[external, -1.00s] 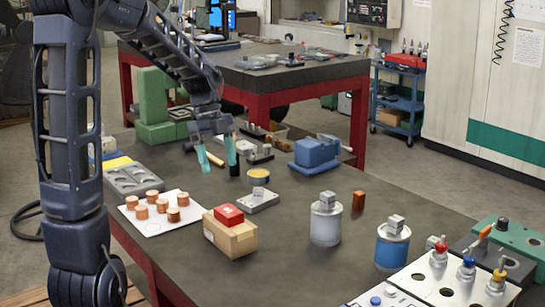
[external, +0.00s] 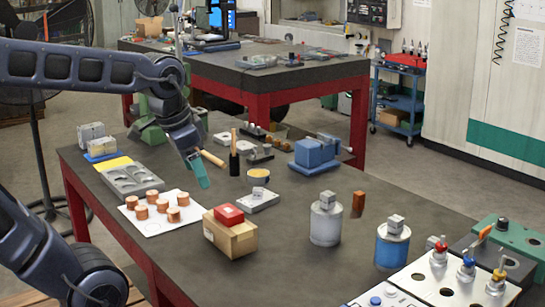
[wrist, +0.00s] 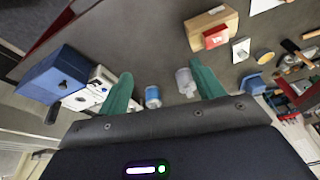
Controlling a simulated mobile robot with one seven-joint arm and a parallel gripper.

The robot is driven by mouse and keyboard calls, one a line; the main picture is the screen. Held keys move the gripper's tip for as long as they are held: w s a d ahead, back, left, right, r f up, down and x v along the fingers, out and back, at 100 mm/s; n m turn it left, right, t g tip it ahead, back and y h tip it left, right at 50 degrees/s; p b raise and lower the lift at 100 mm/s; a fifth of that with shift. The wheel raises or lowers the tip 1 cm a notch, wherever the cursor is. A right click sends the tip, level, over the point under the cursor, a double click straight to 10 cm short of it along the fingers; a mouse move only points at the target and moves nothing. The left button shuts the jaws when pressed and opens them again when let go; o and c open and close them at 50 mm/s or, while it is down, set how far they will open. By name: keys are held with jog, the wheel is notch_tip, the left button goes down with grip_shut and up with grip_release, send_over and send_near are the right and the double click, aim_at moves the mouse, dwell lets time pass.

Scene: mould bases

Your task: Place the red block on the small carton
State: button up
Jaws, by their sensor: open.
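The red block (external: 229,215) lies on top of the small carton (external: 232,240), toward its back left part, in the external view. Both also show in the wrist view, with the red block (wrist: 216,37) against the brown carton (wrist: 203,24). My gripper (external: 197,170) is above the table, behind and left of the carton, and touches neither. Its green fingers (wrist: 162,84) are spread apart with nothing between them in the wrist view. In the external view one finger largely hides the other.
A white sheet with several copper cylinders (external: 160,218) lies left of the carton. A grey-white can (external: 325,225) and a blue can (external: 391,250), each with a metal block on top, stand right.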

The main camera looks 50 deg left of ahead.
jog(key=shift+s+d+n+t, duration=0.25)
jog(key=shift+s+d+n, duration=0.05)
jog(key=shift+s+n, duration=0.35)
jog(key=shift+s+d+n+t, duration=0.25)
jog(key=shift+s+n, duration=0.3)
jog(key=shift+s, duration=0.2)
